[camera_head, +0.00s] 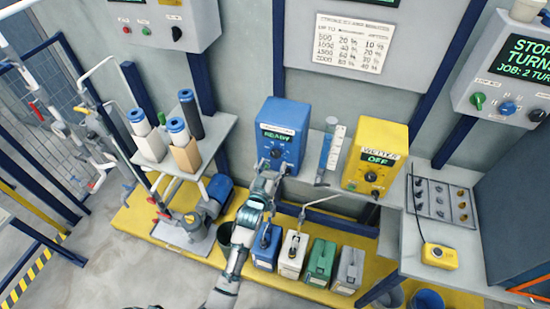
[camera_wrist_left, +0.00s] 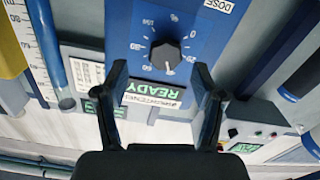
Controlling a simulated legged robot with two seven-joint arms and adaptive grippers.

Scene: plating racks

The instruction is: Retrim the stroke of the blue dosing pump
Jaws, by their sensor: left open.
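The blue dosing pump (camera_head: 283,130) stands on a shelf against the wall, its green display reading READY. In the left wrist view its front is upside down, with a black stroke knob (camera_wrist_left: 165,54) inside a ring of white numbers. The knob's pointer is hard to read exactly. My left gripper (camera_head: 274,166) is just in front of the pump's lower face. In the wrist view the left gripper's (camera_wrist_left: 162,76) fingers are open, spread either side of the knob's line; no contact shows. My right gripper is not in view.
A yellow WETTER unit (camera_head: 375,158) reading OFF stands to the right, with a graduated tube (camera_head: 331,147) between the units. A wall placard (camera_head: 352,42) lists number rows. Several canisters (camera_head: 292,254) stand below.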

